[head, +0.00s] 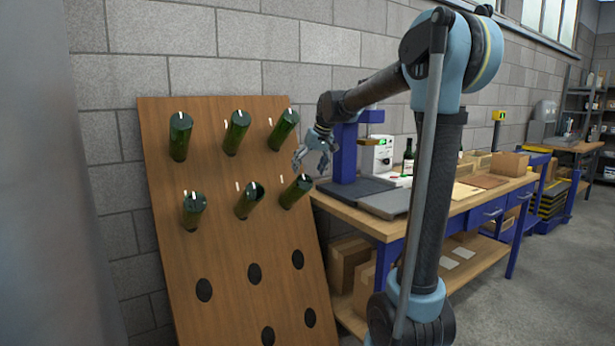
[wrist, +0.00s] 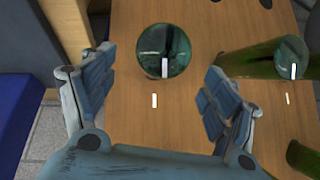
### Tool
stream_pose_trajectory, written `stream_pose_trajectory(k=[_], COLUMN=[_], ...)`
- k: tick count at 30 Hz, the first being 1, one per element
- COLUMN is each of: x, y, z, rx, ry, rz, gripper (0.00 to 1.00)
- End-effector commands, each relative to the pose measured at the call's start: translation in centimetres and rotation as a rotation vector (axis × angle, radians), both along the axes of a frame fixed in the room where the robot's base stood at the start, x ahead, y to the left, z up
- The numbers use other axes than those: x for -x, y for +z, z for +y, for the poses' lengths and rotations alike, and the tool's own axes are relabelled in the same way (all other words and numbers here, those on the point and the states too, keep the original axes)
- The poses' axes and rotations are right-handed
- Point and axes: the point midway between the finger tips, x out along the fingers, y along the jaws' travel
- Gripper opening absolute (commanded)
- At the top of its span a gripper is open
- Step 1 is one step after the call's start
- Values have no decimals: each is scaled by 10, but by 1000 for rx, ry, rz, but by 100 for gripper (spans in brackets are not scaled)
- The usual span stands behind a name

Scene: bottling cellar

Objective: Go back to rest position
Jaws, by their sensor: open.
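My gripper (head: 314,152) is open and empty in the head view, just right of the upper part of a wooden riddling board (head: 228,280). In the wrist view its two fingers (wrist: 157,95) stand apart, with the base of a green bottle (wrist: 172,72) showing beyond and between them. Which bottle this is in the head view I cannot tell for certain; the lower right bottle (head: 296,191) is close below my gripper. The board holds two rows of green bottles, bases outward, each with a white mark. Several dark holes (head: 254,273) lower down are empty.
A workbench (head: 385,230) with blue legs stands right of the board. It carries a blue stand (head: 345,150), a white machine (head: 382,155) and an upright dark bottle (head: 408,158). Cardboard boxes (head: 348,262) sit beneath. A block wall (head: 215,60) is behind.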

Motion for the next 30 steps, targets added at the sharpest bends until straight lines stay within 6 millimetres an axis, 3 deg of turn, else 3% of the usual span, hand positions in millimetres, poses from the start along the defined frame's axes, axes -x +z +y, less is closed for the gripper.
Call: stream_pose_trajectory(k=[10,14,23,30], x=[2,17,99,169], y=[0,-3,-29,-62], z=[-2,-14,-74,-118], rx=[1,9,51,87], ry=[-2,-17,-103,-177], rz=[1,5,34,59], gripper=[80,80,80,80])
